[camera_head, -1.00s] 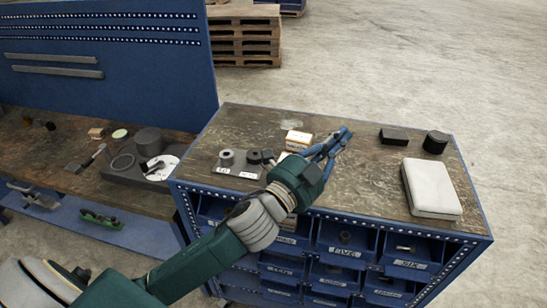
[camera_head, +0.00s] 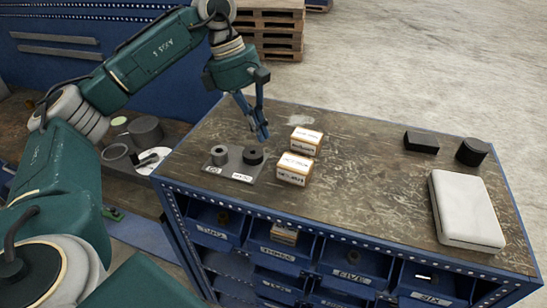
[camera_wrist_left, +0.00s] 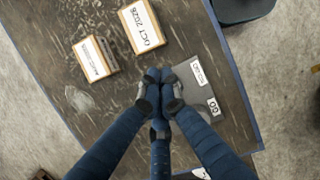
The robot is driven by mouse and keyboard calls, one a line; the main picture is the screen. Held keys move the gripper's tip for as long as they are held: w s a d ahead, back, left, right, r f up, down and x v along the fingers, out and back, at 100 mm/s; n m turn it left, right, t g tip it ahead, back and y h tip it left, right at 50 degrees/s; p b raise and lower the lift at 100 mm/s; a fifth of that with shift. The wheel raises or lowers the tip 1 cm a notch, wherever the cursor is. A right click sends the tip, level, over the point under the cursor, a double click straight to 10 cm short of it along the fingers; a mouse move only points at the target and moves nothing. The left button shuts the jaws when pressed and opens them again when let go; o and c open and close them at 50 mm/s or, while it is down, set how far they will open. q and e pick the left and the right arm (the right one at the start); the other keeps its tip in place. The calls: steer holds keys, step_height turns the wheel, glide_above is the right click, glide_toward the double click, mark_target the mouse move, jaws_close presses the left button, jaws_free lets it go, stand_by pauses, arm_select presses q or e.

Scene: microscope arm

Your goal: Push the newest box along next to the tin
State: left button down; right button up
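Two small white-and-tan boxes stand on the workbench top: a far box (camera_head: 306,141) and a near box (camera_head: 294,169). In the left wrist view one box (camera_wrist_left: 142,27) reads OCT 2026; the label on the other box (camera_wrist_left: 95,58) is too blurred to read. A black round container (camera_head: 472,151) stands at the back right, and a pale rounded case (camera_head: 466,210) lies in front of it; which is the tin I cannot tell. My left gripper (camera_head: 262,137) is shut and empty, left of the boxes; its fingertips (camera_wrist_left: 161,77) meet. My right gripper is out of view.
A grey plate (camera_head: 225,172) with GO and NO-GO labels holds two round gauges left of the boxes. A black block (camera_head: 421,142) lies at the back right. Another box (camera_head: 285,235) sits in a front bin. The bench top between boxes and case is clear.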

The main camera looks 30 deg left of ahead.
mark_target(384, 197)
arm_select(q)
steer(key=p+x, duration=0.1)
steer(key=x, duration=0.1)
steer(key=p+x, duration=0.1)
steer(key=x, duration=0.2)
steer(key=p+x, duration=0.1)
steer(key=x, duration=0.1)
steer(key=shift+s+a+f, duration=0.15)
steer(key=shift+s+f, duration=0.05)
steer(key=shift+f, duration=0.3)
steer(key=shift+x, duration=0.85)
steer(key=w+d+b, duration=0.2)
steer(key=d, duration=0.7)
steer(key=w+d+b, duration=0.3)
steer(key=d, duration=0.6)
steer(key=w+d+b, duration=0.2)
steer(key=d, duration=0.7)
steer(key=shift+w, duration=0.3)
